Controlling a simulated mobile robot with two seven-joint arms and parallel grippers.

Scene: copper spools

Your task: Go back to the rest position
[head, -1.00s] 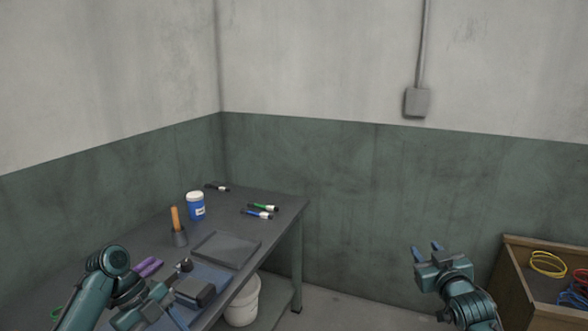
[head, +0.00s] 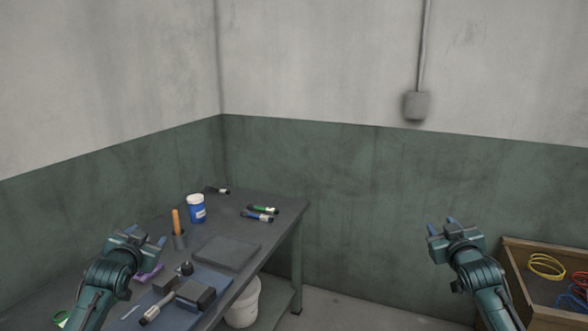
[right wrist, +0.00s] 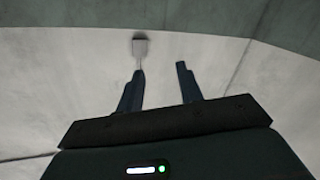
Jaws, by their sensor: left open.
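My left gripper (head: 151,238) is raised over the left part of the workbench in the head view, open and with nothing visible between its fingers. My right gripper (head: 442,226) is raised over the floor in front of the far wall, between the bench and the wooden crate. In the right wrist view its two fingers (right wrist: 160,85) stand apart with an empty gap, pointing towards the wall. No copper spool can be made out in either view.
The dark workbench (head: 282,213) holds a blue jar (head: 197,208), markers (head: 258,216), a flat grey pad (head: 226,253) and tools on a blue mat (head: 215,284). A white bucket (head: 243,305) stands beneath. A wooden crate (head: 520,285) with coloured cable loops is at right.

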